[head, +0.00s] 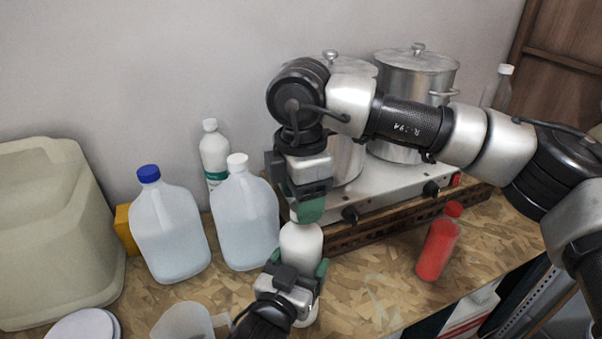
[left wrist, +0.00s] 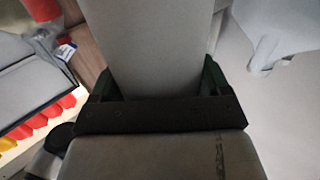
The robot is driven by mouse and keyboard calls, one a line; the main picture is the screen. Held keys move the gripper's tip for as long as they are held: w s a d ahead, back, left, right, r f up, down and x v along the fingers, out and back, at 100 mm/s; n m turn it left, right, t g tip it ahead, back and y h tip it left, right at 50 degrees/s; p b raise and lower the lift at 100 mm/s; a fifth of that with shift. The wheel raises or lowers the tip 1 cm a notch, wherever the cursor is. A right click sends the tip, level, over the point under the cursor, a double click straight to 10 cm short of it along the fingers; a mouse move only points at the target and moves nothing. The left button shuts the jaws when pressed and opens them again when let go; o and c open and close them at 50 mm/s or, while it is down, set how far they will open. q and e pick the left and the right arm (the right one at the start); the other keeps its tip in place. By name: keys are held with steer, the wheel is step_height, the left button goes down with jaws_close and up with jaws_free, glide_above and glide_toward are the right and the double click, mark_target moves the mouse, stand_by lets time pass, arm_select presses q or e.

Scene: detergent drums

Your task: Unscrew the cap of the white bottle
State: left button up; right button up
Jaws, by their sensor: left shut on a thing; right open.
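The white bottle (head: 302,245) stands upright at the front middle of the wooden board in the head view. My left gripper (head: 296,270) is shut on its body from the near side. In the left wrist view the bottle (left wrist: 150,45) fills the space between the dark green fingers of the left gripper (left wrist: 155,90). My right gripper (head: 308,210) points down from above, with its green fingertips at the top of the bottle. It is open around the cap area. The cap is mostly hidden behind these fingers, so I cannot tell whether they touch it.
Two clear jugs, one blue-capped (head: 170,235) and one white-capped (head: 248,225), stand left of the bottle. A red bottle (head: 438,247) stands to the right. Behind are a steel stove (head: 390,185) and pots (head: 415,75). A large beige container (head: 50,230) is far left.

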steer(key=shift+f, duration=0.7)
